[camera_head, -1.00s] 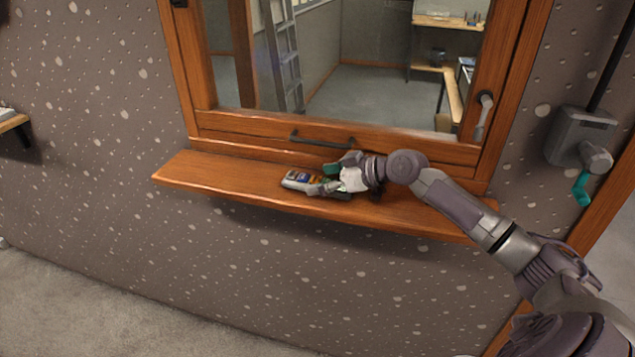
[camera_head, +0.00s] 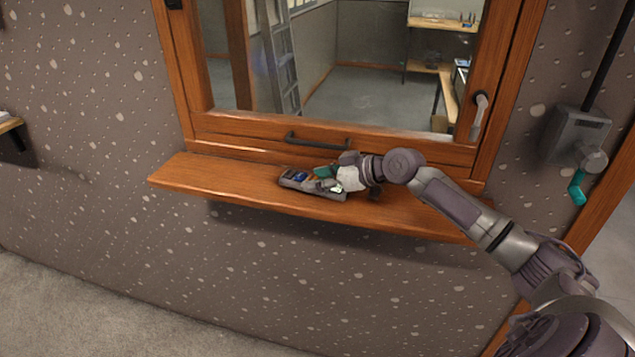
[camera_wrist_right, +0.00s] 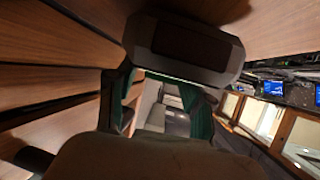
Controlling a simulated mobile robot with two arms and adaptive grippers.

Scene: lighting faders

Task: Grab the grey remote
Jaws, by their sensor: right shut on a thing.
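The grey remote (camera_head: 298,181), with a dark and blue face, is at the wooden window shelf, left of the middle. My right gripper (camera_head: 326,178), with teal finger pads, is shut on its right part. In the right wrist view the dark grey body of the remote (camera_wrist_right: 185,48) lies across the far ends of my teal fingers (camera_wrist_right: 160,95). I cannot tell whether the remote still rests on the shelf. Part of it is hidden by the gripper. My left gripper is not in view.
The wooden shelf (camera_head: 220,182) is bare to the left of the remote. A window with a wooden frame and a dark handle (camera_head: 317,142) is right behind it. A grey wall box with a teal-ended lever (camera_head: 577,190) is at the far right.

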